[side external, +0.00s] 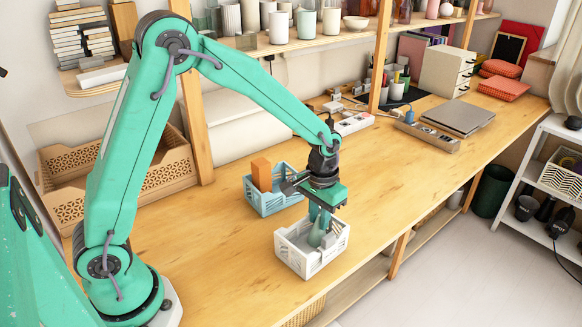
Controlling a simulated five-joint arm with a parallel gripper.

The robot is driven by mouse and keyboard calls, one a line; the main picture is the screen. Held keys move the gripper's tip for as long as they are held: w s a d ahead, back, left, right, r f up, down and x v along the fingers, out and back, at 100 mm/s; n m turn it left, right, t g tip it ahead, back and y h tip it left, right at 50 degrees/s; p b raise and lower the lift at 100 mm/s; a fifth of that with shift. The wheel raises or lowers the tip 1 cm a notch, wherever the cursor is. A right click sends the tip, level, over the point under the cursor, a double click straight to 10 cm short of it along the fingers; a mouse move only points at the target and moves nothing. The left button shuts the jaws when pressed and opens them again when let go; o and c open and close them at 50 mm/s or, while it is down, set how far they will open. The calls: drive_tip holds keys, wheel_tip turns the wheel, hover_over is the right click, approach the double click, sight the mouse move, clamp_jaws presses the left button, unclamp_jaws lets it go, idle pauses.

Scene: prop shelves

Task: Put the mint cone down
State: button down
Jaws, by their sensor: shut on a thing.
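My gripper (321,212) points down over the white crate (312,264) near the front edge of the wooden table. It is shut on the mint cone (316,238), a pale green piece whose lower part is inside the crate's walls. The fingers partly cover the cone. I cannot tell whether the cone touches the crate's floor.
A light blue crate (269,207) with an orange block (261,174) stands just behind and left of the white crate. A laptop (455,116) and a power strip (353,123) lie farther back. The table (410,170) to the right is clear.

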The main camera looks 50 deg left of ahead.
drive_tip(key=shift+f, duration=0.1)
drive_tip(key=c, duration=1.3)
unclamp_jaws()
wheel_tip(320, 180, up, 12)
drive_tip(key=shift+r, duration=0.15)
drive_tip(key=shift+r, duration=0.1)
